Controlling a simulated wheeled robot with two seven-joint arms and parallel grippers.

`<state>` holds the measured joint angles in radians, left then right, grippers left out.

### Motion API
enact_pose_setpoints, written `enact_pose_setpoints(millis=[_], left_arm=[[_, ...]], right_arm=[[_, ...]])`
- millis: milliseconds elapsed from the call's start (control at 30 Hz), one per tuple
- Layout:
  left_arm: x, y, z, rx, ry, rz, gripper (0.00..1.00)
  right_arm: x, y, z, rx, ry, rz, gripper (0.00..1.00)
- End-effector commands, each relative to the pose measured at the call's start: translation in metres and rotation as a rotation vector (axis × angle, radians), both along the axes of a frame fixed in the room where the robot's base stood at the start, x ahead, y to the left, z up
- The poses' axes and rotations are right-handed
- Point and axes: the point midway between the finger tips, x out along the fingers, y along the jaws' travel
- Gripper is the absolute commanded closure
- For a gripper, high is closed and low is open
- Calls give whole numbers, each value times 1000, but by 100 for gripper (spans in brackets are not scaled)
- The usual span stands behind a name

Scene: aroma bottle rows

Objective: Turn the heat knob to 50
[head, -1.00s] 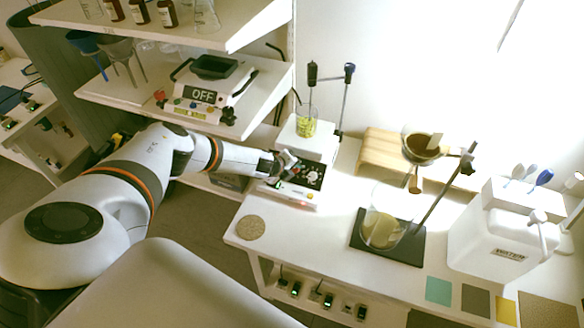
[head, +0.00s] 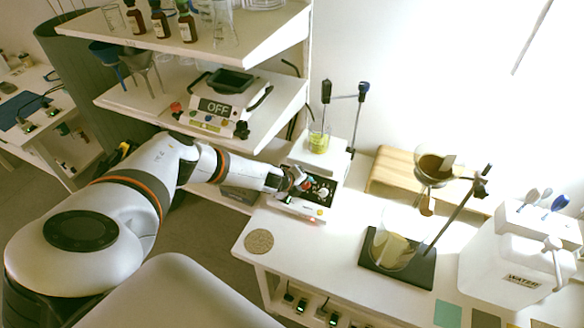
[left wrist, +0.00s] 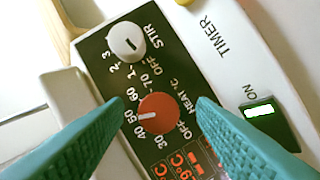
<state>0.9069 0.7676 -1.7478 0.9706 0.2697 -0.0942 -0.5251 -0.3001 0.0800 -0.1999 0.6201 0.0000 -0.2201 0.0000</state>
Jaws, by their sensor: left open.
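The red heat knob (left wrist: 158,118) sits on the dark panel of the hotplate (head: 318,190), in the left wrist view. Its white mark points left, between the printed 40 and 50, close to 50. My left gripper (head: 300,183) is at the panel. In the left wrist view its two teal fingers (left wrist: 150,128) are open, one on each side of the red knob, with gaps visible. The white stir knob (left wrist: 127,42) is above the heat knob. Red temperature digits (left wrist: 185,160) are partly cut off at the bottom. My right gripper is not in view.
A lit green ON switch (left wrist: 258,111) is right of the panel. A beaker with yellow liquid (head: 319,140) stands behind the panel. A stand with a flask (head: 395,245) and a water container (head: 515,265) are to the right. A round cork mat (head: 259,241) lies at the front left.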

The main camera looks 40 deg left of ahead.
Motion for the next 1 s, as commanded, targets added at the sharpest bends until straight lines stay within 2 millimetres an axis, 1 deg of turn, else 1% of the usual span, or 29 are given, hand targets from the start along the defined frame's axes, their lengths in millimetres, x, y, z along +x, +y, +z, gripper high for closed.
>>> enact_pose_setpoints(millis=[100, 400, 500, 700, 1000], left_arm=[[-13, 3, 18, 1, -1, 0, 49], [-50, 8, 57, 1, -2, -2, 49], [-60, 9, 66, 1, -1, -2, 49], [-70, 10, 77, 2, -1, -2, 49], [-70, 10, 78, 2, -1, -2, 49]], right_arm=[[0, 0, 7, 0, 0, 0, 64], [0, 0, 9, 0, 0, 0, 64], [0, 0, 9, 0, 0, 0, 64], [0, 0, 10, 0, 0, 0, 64], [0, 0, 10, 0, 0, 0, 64]])
